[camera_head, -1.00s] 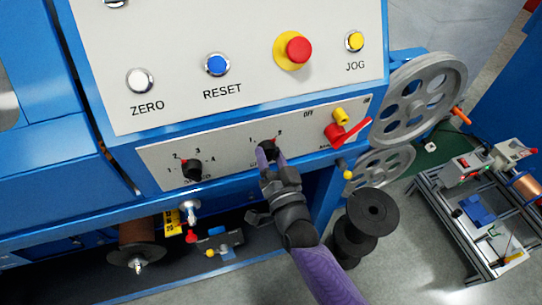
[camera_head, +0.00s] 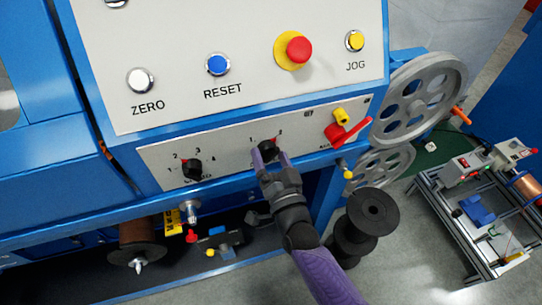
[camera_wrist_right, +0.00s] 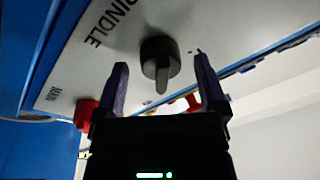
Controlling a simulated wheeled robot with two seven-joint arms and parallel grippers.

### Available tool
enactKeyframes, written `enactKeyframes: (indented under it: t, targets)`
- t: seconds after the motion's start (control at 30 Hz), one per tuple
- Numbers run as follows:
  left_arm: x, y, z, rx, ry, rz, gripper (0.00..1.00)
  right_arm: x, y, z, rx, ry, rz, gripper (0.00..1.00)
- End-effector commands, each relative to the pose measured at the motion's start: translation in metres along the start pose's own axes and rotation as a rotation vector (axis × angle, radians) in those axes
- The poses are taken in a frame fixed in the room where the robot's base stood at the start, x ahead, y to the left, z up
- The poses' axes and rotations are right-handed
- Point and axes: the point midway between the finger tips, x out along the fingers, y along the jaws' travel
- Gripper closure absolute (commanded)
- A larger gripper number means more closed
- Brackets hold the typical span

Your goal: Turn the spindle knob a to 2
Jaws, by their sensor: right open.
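The spindle knob (camera_head: 267,147) is a black rotary knob on the lower white strip of the blue machine, with the numbers 1 and 2 above it. In the head view a small red mark shows at its upper right; its exact setting is hard to read. My right gripper (camera_head: 271,159) is open just in front of it, covering most of its label. In the right wrist view the knob (camera_wrist_right: 160,62) lies ahead between the spread fingers of my right gripper (camera_wrist_right: 161,82), with a visible gap on each side. My left gripper is out of view.
A second black knob (camera_head: 192,170), numbered, sits left on the same strip. A red switch handle (camera_head: 346,132) is to the right. Above are a white ZERO button (camera_head: 141,81), a blue RESET button (camera_head: 217,64), a red stop button (camera_head: 298,50) and a yellow JOG button (camera_head: 354,41).

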Motion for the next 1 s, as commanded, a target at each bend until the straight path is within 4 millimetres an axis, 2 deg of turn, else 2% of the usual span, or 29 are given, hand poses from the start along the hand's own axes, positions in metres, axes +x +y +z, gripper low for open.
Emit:
enactKeyframes:
  t: [0.07, 0.3, 0.4, 0.57, 0.9, 1.0]
  targets:
    - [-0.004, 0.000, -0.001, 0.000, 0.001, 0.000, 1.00, -0.011, 0.000, -0.001, -0.001, -0.003, 0.001, 0.09]
    - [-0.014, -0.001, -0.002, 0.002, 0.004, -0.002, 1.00, -0.070, -0.001, -0.001, 0.000, -0.004, 0.001, 0.09]
    - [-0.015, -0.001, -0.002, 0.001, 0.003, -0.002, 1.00, -0.087, 0.000, 0.000, 0.000, -0.004, 0.001, 0.09]
    - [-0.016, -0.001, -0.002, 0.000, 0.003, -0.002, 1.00, -0.097, 0.000, 0.000, 0.000, -0.002, 0.000, 0.09]
    - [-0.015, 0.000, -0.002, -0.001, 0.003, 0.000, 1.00, -0.096, 0.000, 0.000, 0.000, -0.002, 0.000, 0.09]
    - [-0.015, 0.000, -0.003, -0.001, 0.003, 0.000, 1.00, -0.096, -0.001, 0.003, -0.015, -0.052, 0.008, 0.09]
